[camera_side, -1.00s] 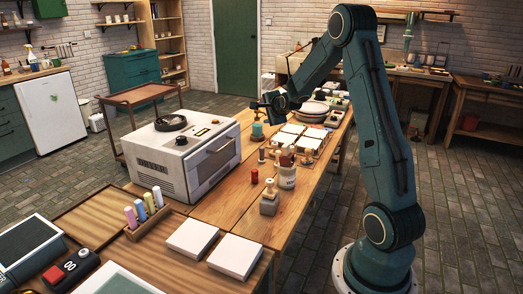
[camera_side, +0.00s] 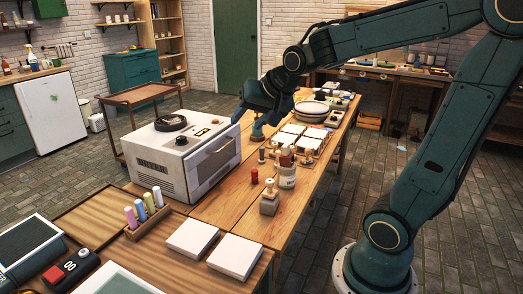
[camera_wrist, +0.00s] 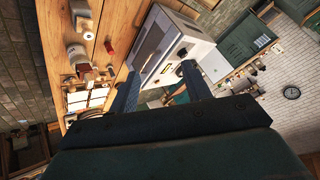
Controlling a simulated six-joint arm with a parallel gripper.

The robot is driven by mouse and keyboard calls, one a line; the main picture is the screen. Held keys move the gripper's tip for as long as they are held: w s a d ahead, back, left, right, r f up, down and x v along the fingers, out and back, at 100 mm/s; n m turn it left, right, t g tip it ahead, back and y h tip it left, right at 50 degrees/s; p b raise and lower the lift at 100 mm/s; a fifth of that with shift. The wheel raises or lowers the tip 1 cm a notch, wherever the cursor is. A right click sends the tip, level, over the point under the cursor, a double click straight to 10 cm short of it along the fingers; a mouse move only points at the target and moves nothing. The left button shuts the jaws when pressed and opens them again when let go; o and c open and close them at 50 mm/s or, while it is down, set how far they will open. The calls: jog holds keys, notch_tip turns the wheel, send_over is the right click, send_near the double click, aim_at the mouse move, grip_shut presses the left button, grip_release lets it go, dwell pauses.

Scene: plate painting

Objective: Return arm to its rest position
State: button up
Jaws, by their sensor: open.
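My gripper (camera_side: 249,122) hangs from the dark teal arm above the wooden table (camera_side: 220,203), just behind the right rear part of the white kiln-like oven (camera_side: 158,165). Its jaws are apart and nothing shows between them. In the wrist view, my gripper's two dark fingers (camera_wrist: 162,87) stand apart, with the white oven (camera_wrist: 150,45) and the room beyond them. The arm reaches left from its base at the lower right, with the upper link stretched nearly level. In the side view, part of the elbow is cut off at the top right.
A block holding coloured sticks (camera_side: 147,217) and two white slabs (camera_side: 234,256) lie nearer.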

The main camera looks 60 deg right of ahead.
jog(key=s+a+f+n+g+y, duration=0.1)
jog(key=s+a+n, duration=0.4)
jog(key=s, duration=0.3)
jog(key=s+a+f+n+g+y, duration=0.1)
jog(key=s+a+n, duration=0.3)
jog(key=s, duration=0.4)
jog(key=shift+s+a+n, duration=0.3)
jog(key=shift+a+n, duration=0.1)
jog(key=shift+a, duration=0.15)
